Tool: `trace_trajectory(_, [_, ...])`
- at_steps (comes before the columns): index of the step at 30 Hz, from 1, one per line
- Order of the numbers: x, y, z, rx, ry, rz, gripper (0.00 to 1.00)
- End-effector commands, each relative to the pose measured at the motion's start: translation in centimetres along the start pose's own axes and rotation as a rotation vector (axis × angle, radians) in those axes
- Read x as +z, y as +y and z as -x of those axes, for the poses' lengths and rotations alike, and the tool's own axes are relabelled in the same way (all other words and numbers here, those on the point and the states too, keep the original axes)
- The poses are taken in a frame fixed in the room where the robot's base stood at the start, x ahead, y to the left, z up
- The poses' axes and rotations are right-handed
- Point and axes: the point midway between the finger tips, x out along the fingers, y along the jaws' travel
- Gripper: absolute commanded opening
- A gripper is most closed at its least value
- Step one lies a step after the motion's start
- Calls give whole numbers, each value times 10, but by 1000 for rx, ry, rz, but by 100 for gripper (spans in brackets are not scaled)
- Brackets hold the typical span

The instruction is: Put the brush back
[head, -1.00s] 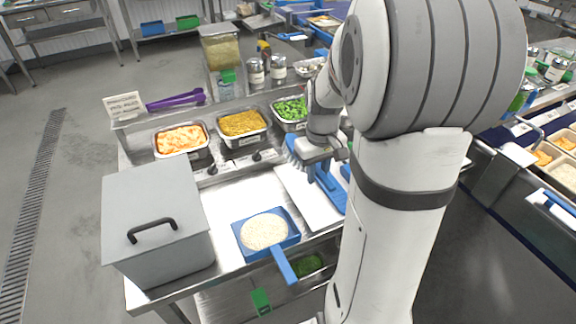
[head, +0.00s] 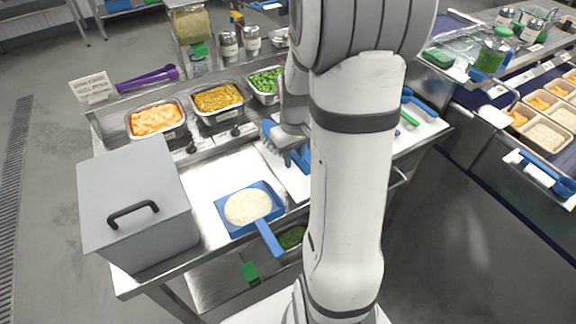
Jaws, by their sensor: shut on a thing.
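The blue brush (head: 268,130) shows only in part beside my gripper, with pale bristles on its lower side, over the white board (head: 295,183) on the steel counter. My gripper (head: 291,145) is shut on the brush. My own arm hides much of the gripper and the right part of the board. I cannot tell whether the brush touches the board.
A grey lidded box (head: 137,205) stands at the left. Food pans (head: 158,133) line the counter's back, with a purple utensil (head: 147,78) behind. Blue and green utensils (head: 418,103) lie right of my arm.

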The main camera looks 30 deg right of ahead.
Motion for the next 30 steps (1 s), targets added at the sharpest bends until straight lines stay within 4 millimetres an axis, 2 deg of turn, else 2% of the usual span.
trace_trajectory(9, [1, 0, -38, -1, -2, -1, 1])
trace_trajectory(21, [0, 1, -44, 0, 1, -2, 1])
trace_trajectory(22, [0, 1, -43, 0, 1, -2, 26])
trace_trajectory(30, [0, 1, -42, 0, 1, -3, 45])
